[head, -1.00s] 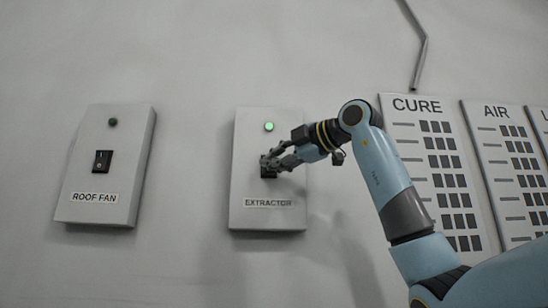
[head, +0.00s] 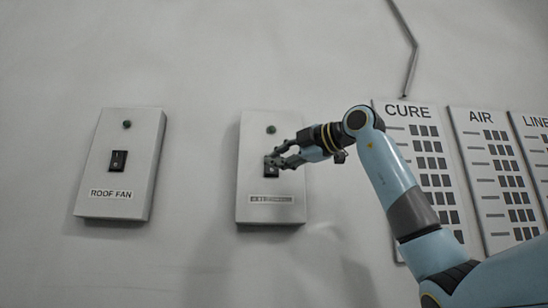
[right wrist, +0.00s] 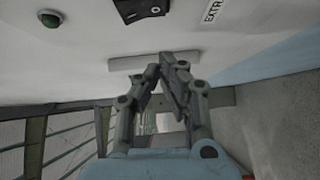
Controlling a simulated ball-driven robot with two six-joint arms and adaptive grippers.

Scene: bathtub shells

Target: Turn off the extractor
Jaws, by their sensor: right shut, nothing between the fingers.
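The extractor box (head: 254,148) is a pale panel on the wall, with its label (head: 271,199) partly blurred in the head view. Its round lamp (head: 271,130) is dark. Its black rocker switch (head: 271,172) is partly covered by my right gripper (head: 274,161), which is shut and empty at the switch. In the right wrist view the rocker (right wrist: 141,9) shows at the top, the lamp (right wrist: 50,18) at the upper left, and my shut fingers (right wrist: 163,70) below the rocker, apart from it in the picture. My left gripper is not in view.
The roof fan box (head: 99,153) with its own rocker (head: 118,160) and dark lamp hangs to the left. A CURE board (head: 393,155) and an AIR board (head: 470,150) hang to the right, behind my arm. The wall between the two boxes is bare.

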